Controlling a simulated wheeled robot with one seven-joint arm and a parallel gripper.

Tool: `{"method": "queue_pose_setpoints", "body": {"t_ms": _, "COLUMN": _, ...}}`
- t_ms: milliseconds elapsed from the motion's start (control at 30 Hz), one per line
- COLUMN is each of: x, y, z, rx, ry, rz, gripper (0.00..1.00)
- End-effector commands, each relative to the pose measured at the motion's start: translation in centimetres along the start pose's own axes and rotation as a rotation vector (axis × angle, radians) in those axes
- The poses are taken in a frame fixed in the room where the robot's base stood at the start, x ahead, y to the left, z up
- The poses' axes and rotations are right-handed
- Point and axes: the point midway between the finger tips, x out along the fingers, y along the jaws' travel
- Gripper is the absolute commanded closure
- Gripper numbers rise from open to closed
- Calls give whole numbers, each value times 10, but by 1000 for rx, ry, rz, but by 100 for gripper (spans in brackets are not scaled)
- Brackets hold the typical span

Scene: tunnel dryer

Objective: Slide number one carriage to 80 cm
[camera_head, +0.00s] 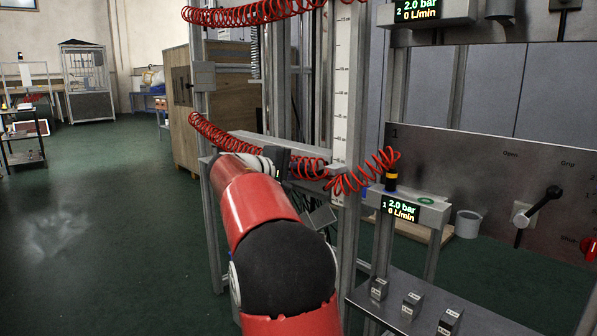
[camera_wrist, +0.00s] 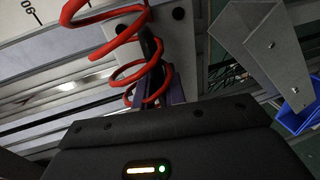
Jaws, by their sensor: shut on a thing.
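A grey horizontal carriage bar (camera_head: 250,137) spans the upright rails at mid height, beside a white vertical scale (camera_head: 341,75). My red arm reaches to it, and my gripper (camera_head: 283,163) is at the bar, its fingertips mostly hidden by the arm and a red coiled hose (camera_head: 350,181). In the wrist view my gripper (camera_wrist: 155,85) is shut on a dark upright piece (camera_wrist: 151,45) at a pale plate with dark bolts, likely the carriage's handle. The hose loops (camera_wrist: 108,25) partly cover it. A scale mark that looks like 90 shows at upper left. I cannot read the carriage's height.
A panel (camera_head: 470,190) marked 1 carries a black lever (camera_head: 540,215) and a red knob (camera_head: 588,247). A display (camera_head: 402,209) reads 2.0 bar and 0 L/min. A steel shelf (camera_head: 440,308) with small blocks stands lower right. Open floor (camera_head: 100,230) lies left.

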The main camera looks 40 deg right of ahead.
Motion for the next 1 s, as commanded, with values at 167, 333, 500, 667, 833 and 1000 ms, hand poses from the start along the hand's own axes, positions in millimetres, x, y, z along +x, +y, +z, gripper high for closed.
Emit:
{"method": "queue_pose_setpoints", "body": {"t_ms": 167, "x": 1, "y": -10, "z": -1, "rx": -10, "ry": -6, "rz": -16, "gripper": 85}}
{"method": "queue_pose_setpoints", "body": {"t_ms": 333, "x": 1, "y": -9, "z": -1, "rx": -9, "ry": -5, "rz": -13, "gripper": 70}}
{"method": "queue_pose_setpoints", "body": {"t_ms": 500, "x": 1, "y": -6, "z": 0, "rx": -6, "ry": -4, "rz": -10, "gripper": 70}}
{"method": "queue_pose_setpoints", "body": {"t_ms": 667, "x": -6, "y": -5, "z": -1, "rx": -6, "ry": -1, "rz": -9, "gripper": 70}}
{"method": "queue_pose_setpoints", "body": {"t_ms": 833, "x": -33, "y": -5, "z": -1, "rx": -5, "ry": 1, "rz": -9, "gripper": 70}}
{"method": "queue_pose_setpoints", "body": {"t_ms": 1000, "x": -61, "y": -6, "z": -2, "rx": -7, "ry": 0, "rz": -10, "gripper": 70}}
